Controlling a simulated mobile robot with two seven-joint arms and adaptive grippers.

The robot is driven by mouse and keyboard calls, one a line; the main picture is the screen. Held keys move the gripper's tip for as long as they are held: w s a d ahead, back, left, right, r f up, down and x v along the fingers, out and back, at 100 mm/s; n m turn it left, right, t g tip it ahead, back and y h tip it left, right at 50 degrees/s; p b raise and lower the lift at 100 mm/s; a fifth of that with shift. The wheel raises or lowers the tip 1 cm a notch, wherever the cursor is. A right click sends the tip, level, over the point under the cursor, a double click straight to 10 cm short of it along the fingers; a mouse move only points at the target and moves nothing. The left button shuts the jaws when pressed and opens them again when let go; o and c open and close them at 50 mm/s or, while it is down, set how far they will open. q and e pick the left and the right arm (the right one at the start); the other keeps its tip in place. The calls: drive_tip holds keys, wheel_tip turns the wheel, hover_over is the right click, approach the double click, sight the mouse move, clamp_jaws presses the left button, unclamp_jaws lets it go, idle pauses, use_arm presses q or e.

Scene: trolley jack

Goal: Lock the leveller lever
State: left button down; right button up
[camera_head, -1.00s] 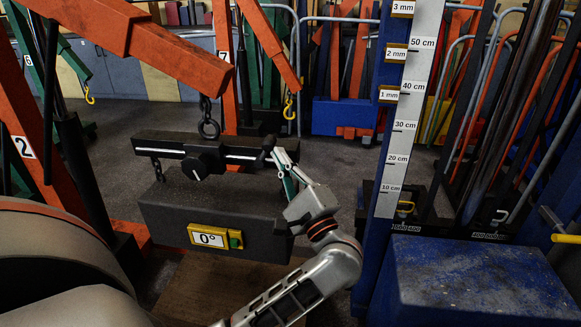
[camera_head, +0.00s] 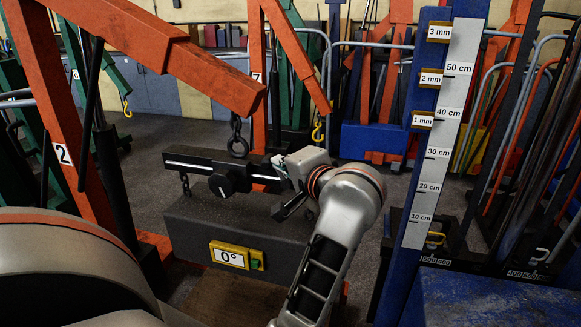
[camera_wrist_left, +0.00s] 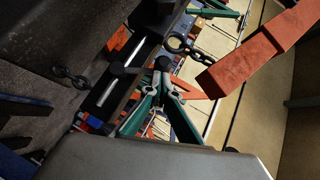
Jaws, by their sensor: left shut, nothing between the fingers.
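The leveller is a black bar (camera_head: 189,158) with a white stripe, hanging from a chain ring (camera_head: 238,146) under an orange crane arm (camera_head: 190,70). A round black knob with a white mark (camera_head: 222,183) sits at its middle. Below hangs a dark block (camera_head: 195,235) with a yellow "0°" gauge (camera_head: 236,256). My left gripper (camera_head: 285,170) is at the bar's right end, its fingers mostly hidden by its own body. In the left wrist view, its fingers (camera_wrist_left: 163,82) are closed and empty beside the striped bar (camera_wrist_left: 122,80); whether they touch it I cannot tell.
A blue post with a centimetre scale (camera_head: 441,130) stands to the right, with a blue block (camera_head: 490,300) in front. An orange leg marked 2 (camera_head: 62,150) stands at left. Bare floor lies behind the block.

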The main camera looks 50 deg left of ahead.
use_arm(q)
drive_tip(key=shift+s+a+f+n+h+b, duration=0.15)
drive_tip(key=shift+s+a+n+h, duration=0.15)
drive_tip(key=shift+a, duration=0.2)
drive_tip(key=shift+s+a+f+n+h+b, duration=0.1)
drive_tip(key=shift+s+a+n+h+b, duration=0.15)
drive_tip(key=shift+a, duration=0.2)
use_arm(e)
drive_tip(key=shift+s+f, duration=0.2)
drive_tip(key=shift+f, duration=0.1)
use_arm(q)
drive_tip(key=shift+s+a+r, duration=0.1)
use_arm(e)
drive_tip(key=shift+w+a+r, duration=0.1)
drive_tip(key=shift+w+r, duration=0.1)
drive_tip(key=shift+r, duration=0.05)
